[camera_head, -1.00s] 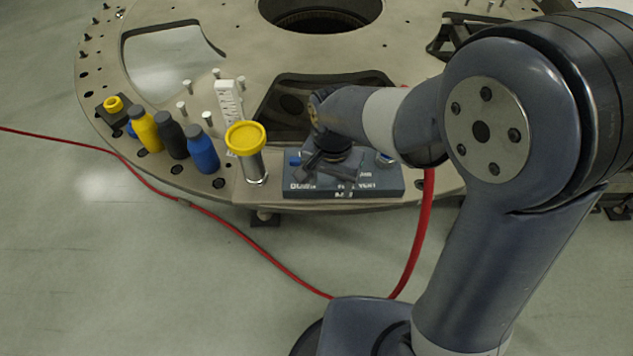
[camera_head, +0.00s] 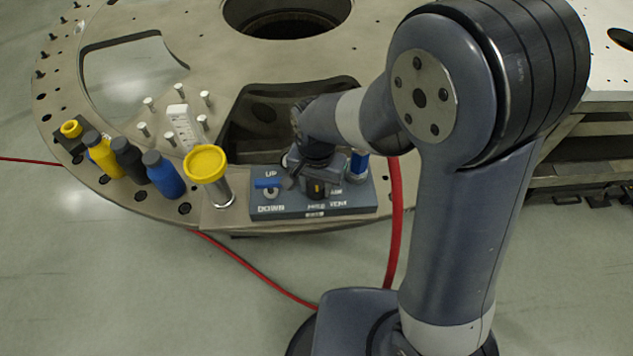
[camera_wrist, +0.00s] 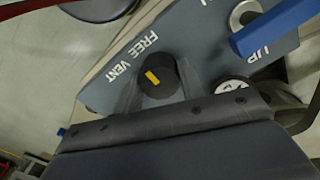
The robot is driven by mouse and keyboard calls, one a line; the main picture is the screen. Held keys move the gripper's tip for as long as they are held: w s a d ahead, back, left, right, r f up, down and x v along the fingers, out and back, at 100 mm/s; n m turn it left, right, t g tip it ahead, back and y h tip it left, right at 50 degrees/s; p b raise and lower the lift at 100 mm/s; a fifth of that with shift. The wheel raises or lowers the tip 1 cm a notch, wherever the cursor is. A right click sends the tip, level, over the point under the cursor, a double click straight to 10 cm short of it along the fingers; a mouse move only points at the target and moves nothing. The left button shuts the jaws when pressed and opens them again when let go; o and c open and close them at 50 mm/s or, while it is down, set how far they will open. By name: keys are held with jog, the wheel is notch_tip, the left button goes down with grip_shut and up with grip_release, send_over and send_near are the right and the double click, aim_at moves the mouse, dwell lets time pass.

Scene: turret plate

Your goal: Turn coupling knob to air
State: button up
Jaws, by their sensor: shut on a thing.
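The coupling knob (camera_wrist: 160,78) is round and black with a yellow pointer mark; it also shows below my gripper in the head view (camera_head: 317,189). It stands on a grey-blue control panel (camera_head: 285,211) at the plate's front edge. My gripper (camera_wrist: 158,88) is shut on the knob, with a grey finger on either side of it. In the wrist view the panel's white FREE VENT lettering (camera_wrist: 132,58) is beside the knob. The pointer stands slanted there, and I cannot tell exactly which label it meets.
A blue lever (camera_head: 268,183) is close left of my gripper, and a blue-handled part (camera_head: 358,164) close right. A yellow-capped post (camera_head: 207,163) and several bottles (camera_head: 130,160) stand farther left. A red hose (camera_head: 395,215) hangs down at the right.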

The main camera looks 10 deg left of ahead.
jog(key=c, duration=0.3)
jog(key=shift+n, duration=0.3)
jog(key=n+b, duration=0.1)
jog(key=n, duration=0.2)
jog(key=shift+n, duration=0.3)
jog(key=n+b, duration=0.1)
jog(key=n, duration=0.3)
jog(key=shift+n, duration=0.3)
jog(key=n, duration=0.4)
jog(key=shift+n+b, duration=0.3)
jog(key=shift+b, duration=0.05)
jog(key=shift+n, duration=2.2)
